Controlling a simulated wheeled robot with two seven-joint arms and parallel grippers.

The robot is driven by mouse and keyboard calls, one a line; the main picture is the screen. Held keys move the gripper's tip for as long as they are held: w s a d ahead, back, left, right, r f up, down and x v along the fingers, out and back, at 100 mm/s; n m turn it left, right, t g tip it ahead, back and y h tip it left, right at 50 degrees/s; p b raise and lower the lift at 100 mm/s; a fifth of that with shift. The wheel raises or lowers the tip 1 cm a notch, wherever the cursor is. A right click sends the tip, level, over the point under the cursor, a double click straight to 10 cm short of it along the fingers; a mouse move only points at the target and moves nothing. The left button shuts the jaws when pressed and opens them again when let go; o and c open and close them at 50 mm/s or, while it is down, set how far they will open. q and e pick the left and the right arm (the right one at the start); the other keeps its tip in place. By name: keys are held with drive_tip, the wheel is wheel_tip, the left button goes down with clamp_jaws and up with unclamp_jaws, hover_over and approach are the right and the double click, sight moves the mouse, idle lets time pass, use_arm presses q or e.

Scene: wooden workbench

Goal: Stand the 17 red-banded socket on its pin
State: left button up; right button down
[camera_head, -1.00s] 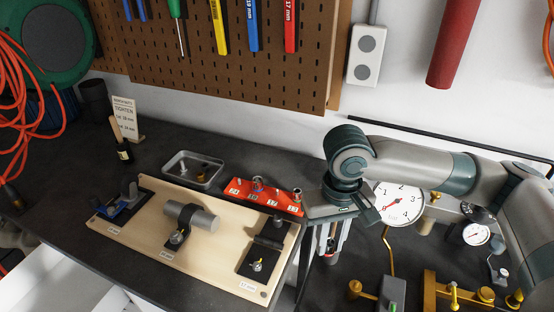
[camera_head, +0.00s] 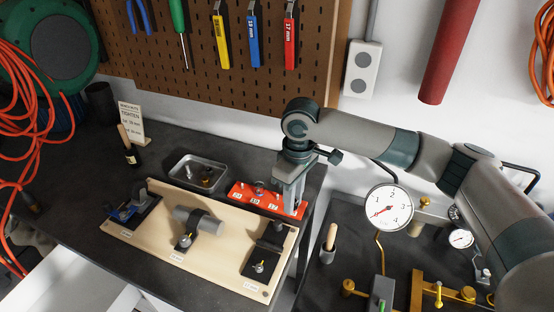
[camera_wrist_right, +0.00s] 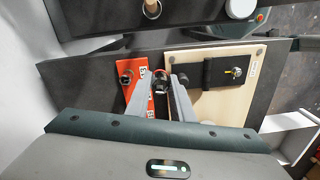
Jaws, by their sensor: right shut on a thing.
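The red socket rack (camera_head: 247,187) lies behind the wooden board, with white number labels and pins along it. The label 17 (camera_head: 273,206) is readable near its right part. My right gripper (camera_head: 290,211) points down at the rack's right end and covers part of it. In the right wrist view the gripper (camera_wrist_right: 161,86) is shut on a small dark socket (camera_wrist_right: 160,84) with a trace of red. It is over or beside the rack's board-side edge; I cannot tell its height. Another socket (camera_wrist_right: 126,78) is on the rack (camera_wrist_right: 133,95). My left gripper is not in view.
The wooden board (camera_head: 215,250) with clamped fixtures fills the bench front. A grey tray (camera_head: 197,172) with small parts stands left of the rack. A pressure gauge (camera_head: 388,207) and brass fittings stand to the right. A bench note (camera_head: 131,122) stands at the back left.

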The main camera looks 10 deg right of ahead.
drive_tip(key=w+a+r+n+p, duration=0.2)
drive_tip(key=w+n+p, duration=0.4)
drive_tip(key=w+n, duration=0.2)
drive_tip(key=shift+w+r+p, duration=0.2)
drive_tip(key=shift+w+p, duration=0.1)
drive_tip(key=shift+w, duration=0.45)
drive_tip(key=shift+f, duration=0.1)
drive_tip(key=b, duration=0.5)
hover_over(277, 194)
drive_tip(key=shift+f, duration=2.4)
drive_tip(key=shift+f, duration=0.15)
drive_tip(key=shift+f, duration=0.65)
drive_tip(key=shift+f, duration=0.3)
